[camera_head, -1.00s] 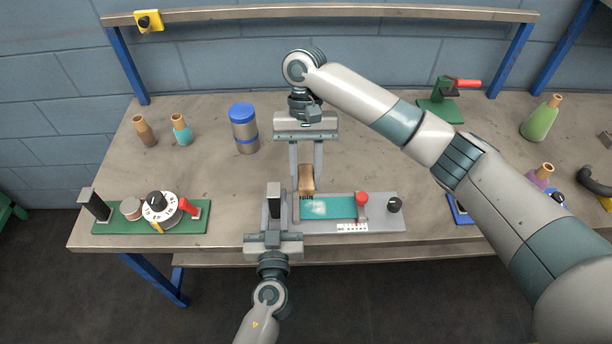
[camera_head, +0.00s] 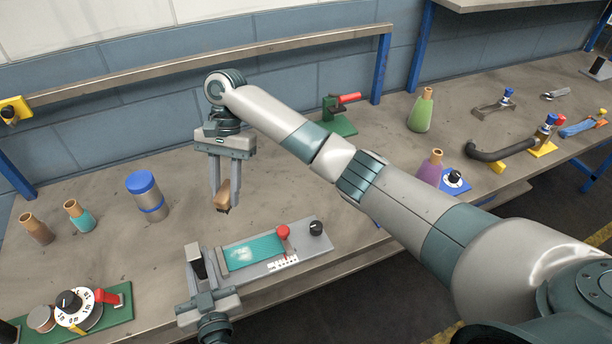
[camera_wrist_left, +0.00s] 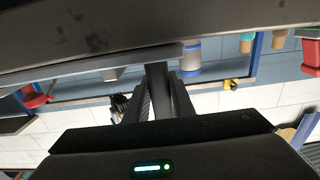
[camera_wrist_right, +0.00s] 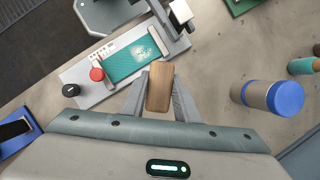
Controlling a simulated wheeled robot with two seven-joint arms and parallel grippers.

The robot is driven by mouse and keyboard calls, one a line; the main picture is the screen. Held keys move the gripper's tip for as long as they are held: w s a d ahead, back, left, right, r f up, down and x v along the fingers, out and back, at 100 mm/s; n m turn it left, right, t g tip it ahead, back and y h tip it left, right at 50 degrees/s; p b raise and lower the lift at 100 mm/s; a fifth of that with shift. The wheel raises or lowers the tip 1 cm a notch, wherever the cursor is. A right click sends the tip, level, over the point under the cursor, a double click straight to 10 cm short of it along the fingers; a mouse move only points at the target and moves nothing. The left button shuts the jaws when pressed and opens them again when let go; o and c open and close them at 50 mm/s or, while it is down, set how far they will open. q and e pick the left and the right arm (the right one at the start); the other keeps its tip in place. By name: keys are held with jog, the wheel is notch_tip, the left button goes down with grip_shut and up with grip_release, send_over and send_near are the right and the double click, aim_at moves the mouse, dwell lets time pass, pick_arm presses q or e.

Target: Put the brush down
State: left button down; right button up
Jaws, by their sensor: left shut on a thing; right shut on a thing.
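The brush (camera_head: 223,195) has a brown wooden handle and short dark bristles pointing down. My right gripper (camera_head: 223,186) is shut on its handle and holds it above the bench, behind the teal-topped device (camera_head: 253,252). In the right wrist view the wooden handle (camera_wrist_right: 160,86) sits between the fingers, and the bristles are hidden. My left gripper (camera_head: 196,265) is shut at the left end of the device, on a dark-topped grey post (camera_head: 195,260). In the left wrist view its fingers (camera_wrist_left: 160,92) are close together; what they hold is hard to make out.
A blue-lidded canister (camera_head: 148,197) stands left of the brush, with a teal bottle (camera_head: 78,216) and a brown bottle (camera_head: 37,229) further left. A green dial board (camera_head: 85,315) lies front left. A green press with red handle (camera_head: 340,117) stands behind. Bare bench surrounds the canister.

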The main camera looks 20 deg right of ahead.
jog(key=w+d+f+m+t, duration=0.1)
jog(key=w+d+m+t, duration=0.2)
jog(key=w+d+m, duration=0.3)
jog(key=w+d+f+m+t, duration=0.1)
jog(key=w+d+m+t, duration=0.2)
jog(key=d+m, duration=1)
jog(key=w+d, duration=0.3)
jog(key=d, duration=0.4)
jog(key=shift+f+t, duration=0.15)
jog(key=shift+t, duration=0.25)
jog(key=shift+w+f, duration=0.1)
jog(key=shift+f, duration=0.05)
jog(key=shift+f, duration=3)
jog(key=shift+f, duration=1.9)
